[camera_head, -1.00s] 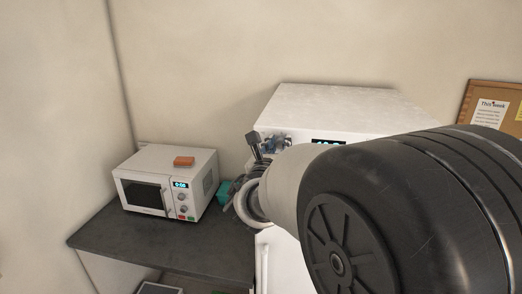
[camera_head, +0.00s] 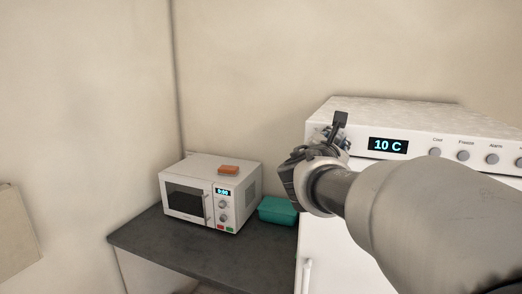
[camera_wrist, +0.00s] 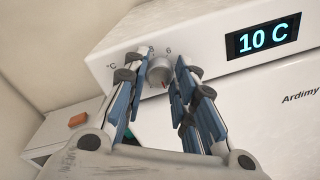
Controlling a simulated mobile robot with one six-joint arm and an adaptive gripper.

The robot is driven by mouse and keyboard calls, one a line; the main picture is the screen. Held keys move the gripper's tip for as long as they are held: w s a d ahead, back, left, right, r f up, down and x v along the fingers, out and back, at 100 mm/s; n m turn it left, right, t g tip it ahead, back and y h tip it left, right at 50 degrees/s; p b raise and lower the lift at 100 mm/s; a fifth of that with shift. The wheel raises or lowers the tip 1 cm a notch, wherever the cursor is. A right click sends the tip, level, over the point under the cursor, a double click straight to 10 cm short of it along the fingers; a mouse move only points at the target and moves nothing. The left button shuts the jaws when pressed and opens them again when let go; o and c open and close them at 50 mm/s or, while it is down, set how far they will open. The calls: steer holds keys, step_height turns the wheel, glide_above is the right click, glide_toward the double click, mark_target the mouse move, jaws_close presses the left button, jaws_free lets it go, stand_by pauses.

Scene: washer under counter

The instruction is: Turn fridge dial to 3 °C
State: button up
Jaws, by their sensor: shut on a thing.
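The white fridge (camera_head: 440,112) stands at the right, with a display (camera_head: 388,146) reading 10 C in the head view. The display also reads 10 C in the wrist view (camera_wrist: 262,38). The round grey fridge dial (camera_wrist: 159,72) is left of the display, with a red mark at its lower edge and a 6 and a °C label printed near it. My gripper (camera_wrist: 158,80) has its blue-padded fingers on either side of the dial and is shut on it. In the head view my gripper (camera_head: 322,140) is at the panel's left end and hides the dial.
A white microwave (camera_head: 190,205) with an orange block (camera_head: 229,169) on top stands on a dark counter (camera_head: 170,248) at the left. A teal container (camera_head: 278,210) sits between the microwave and fridge. Several round buttons (camera_head: 463,155) line the panel right of the display.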

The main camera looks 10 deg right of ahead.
steer(key=shift+m, duration=0.3)
steer(key=o, duration=1.1)
steer(key=shift+c, duration=0.2)
steer(key=shift+s+a, duration=0.1)
steer(key=v, duration=1.1)
steer(key=shift+s+a, duration=0.2)
steer(key=shift+s, duration=0.15)
steer(key=shift+f, duration=0.1)
